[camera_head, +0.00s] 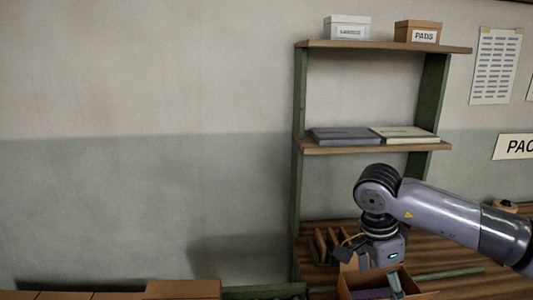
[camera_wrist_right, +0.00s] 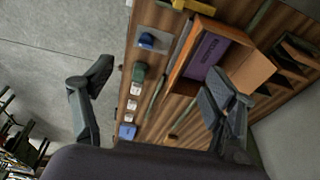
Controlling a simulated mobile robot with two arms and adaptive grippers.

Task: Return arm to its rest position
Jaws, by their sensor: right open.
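My right arm (camera_head: 440,204) comes in from the right in the head view and bends down over the table. My right gripper (camera_head: 370,262) points down above an open cardboard box (camera_head: 418,296) at the bottom edge of that view. In the right wrist view the fingers of my right gripper (camera_wrist_right: 158,92) are spread wide with nothing between them. That view also shows the box (camera_wrist_right: 186,66) with a purple item (camera_wrist_right: 207,56) in it, beyond the right finger. My left gripper is in neither view.
A shelf unit (camera_head: 372,147) with boxes and flat folders stands behind the arm. The wooden table (camera_wrist_right: 150,18) holds a blue item (camera_wrist_right: 148,40), a green item (camera_wrist_right: 140,71) and several small white pieces. Grey floor (camera_wrist_right: 50,45) lies left of it.

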